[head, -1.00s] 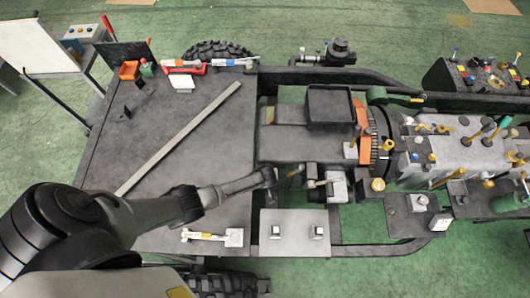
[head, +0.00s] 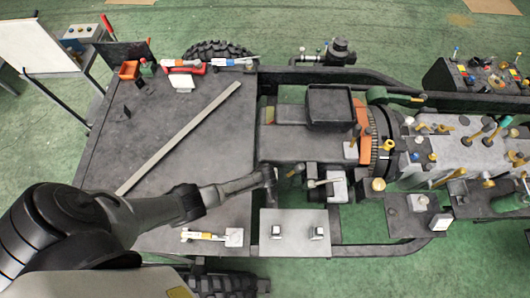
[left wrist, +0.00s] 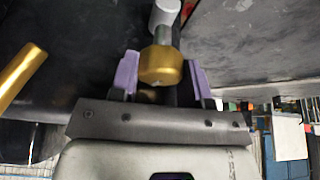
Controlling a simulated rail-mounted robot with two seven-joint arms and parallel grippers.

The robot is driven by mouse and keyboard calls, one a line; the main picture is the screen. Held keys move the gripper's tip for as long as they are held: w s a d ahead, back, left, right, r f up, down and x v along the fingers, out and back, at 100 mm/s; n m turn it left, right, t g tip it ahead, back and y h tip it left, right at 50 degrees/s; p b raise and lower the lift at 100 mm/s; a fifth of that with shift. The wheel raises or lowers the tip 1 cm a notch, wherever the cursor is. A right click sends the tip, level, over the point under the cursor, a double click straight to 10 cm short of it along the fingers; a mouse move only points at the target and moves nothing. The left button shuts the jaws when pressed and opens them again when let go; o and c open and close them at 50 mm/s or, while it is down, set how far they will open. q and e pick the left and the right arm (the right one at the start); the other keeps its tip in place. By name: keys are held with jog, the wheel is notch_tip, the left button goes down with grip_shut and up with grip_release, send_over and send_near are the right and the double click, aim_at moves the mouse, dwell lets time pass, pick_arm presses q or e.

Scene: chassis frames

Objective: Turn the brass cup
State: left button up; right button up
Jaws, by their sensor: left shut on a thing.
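The brass cup (left wrist: 161,66) is a short gold-coloured cylinder on the end of a grey shaft, seen in the left wrist view. My left gripper (left wrist: 163,80) has its purple-lined fingers on both sides of the cup and is shut on it. In the head view my left gripper (head: 271,179) is at the left end of the grey machine block, beside its lower edge. The cup cannot be made out there, as the gripper covers that spot. My right gripper is not in view.
A pale lever (head: 323,183) stands just right of my left gripper. A brass-coloured rod (left wrist: 20,78) shows in the left wrist view. A dark bench (head: 215,150) with a long grey bar (head: 180,138) lies to the left. A grey plate (head: 295,245) with two square pieces is below.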

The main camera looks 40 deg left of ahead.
pick_arm(q)
jog(key=shift+m, duration=0.6)
jog(key=shift+c, duration=0.3)
jog(key=shift+m+t+h+p, duration=0.4)
jog(key=shift+m+t, duration=0.1)
jog(key=shift+m, duration=0.6)
jog(key=o, duration=0.9)
jog(key=shift+o, duration=0.2)
jog(key=shift+s+d+r+p, duration=0.1)
jog(key=shift+s+r+p, duration=0.2)
jog(key=shift+r, duration=0.3)
jog(key=p+v, duration=0.1)
jog(key=v, duration=1.1)
jog(key=shift+r+p, duration=0.25)
jog(key=shift+p, duration=0.1)
